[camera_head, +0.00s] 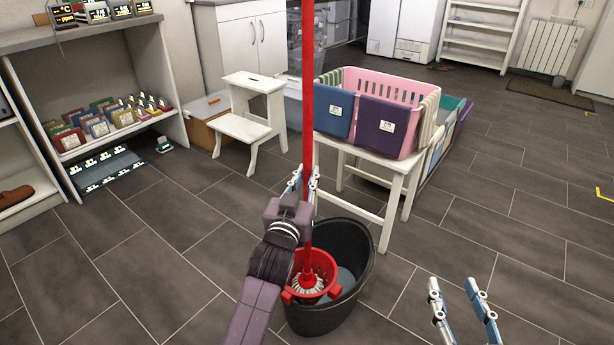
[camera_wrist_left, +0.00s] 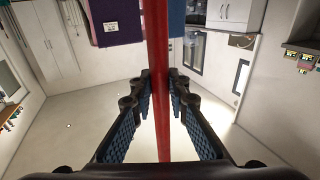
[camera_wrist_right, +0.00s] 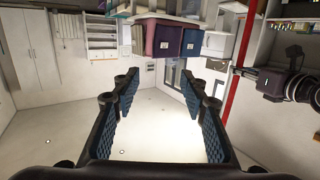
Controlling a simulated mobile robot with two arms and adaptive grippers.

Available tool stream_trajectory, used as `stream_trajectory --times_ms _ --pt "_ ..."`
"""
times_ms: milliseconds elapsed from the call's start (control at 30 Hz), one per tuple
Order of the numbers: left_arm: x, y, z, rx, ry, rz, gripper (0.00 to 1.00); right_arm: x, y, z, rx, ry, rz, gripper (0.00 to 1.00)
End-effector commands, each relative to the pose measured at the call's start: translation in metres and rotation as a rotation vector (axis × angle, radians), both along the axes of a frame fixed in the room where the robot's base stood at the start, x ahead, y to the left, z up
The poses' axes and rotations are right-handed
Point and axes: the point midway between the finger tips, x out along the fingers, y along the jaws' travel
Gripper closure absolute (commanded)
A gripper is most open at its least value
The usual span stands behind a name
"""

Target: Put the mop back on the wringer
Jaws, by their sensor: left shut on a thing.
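The mop has a long red handle (camera_head: 307,100) that stands upright, with a pale string head (camera_head: 309,281) at its foot. The head is inside the red wringer (camera_head: 331,291), which sits on the near left rim of the dark bucket (camera_head: 352,245). My left gripper (camera_head: 305,182) is shut around the handle above the bucket. In the left wrist view the handle (camera_wrist_left: 157,50) runs between both fingers. How firmly the head rests in the wringer cannot be told. My right gripper (camera_head: 453,288) is open and empty, right of the bucket; it also shows open in the right wrist view (camera_wrist_right: 160,79).
A white table (camera_head: 371,170) with a pink basket (camera_head: 388,88) stands just behind the bucket. A white step stool (camera_head: 247,127) is farther back left. A shelf unit (camera_head: 170,75) with small coloured boxes stands at left. The tiled floor at right is clear.

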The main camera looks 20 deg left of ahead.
Motion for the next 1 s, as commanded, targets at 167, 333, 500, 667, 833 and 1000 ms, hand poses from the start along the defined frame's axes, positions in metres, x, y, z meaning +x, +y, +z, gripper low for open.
stream_trajectory --times_ms 167,333,500,667,833,1000 --pt "0.0 0.0 -0.003 0.0 0.001 0.0 0.83 0.001 0.0 0.003 0.003 -0.014 0.0 0.6" --pt "0.0 0.0 -0.002 0.0 0.001 0.0 0.67 0.0 0.0 0.003 0.003 -0.012 0.0 0.6" --pt "0.0 0.0 -0.002 0.0 0.0 0.0 0.67 0.0 0.0 0.003 0.003 -0.012 0.0 0.6" --pt "0.0 0.0 0.002 0.0 -0.001 0.0 0.67 0.0 0.0 0.002 0.001 -0.005 0.0 0.6" --pt "-0.021 -0.001 -0.001 -0.001 0.003 0.0 0.67 -0.006 -0.005 -0.022 -0.026 0.107 -0.006 0.6" --pt "-0.054 -0.003 -0.002 -0.002 0.003 0.0 0.67 -0.02 -0.013 -0.055 -0.065 0.264 -0.017 0.6"
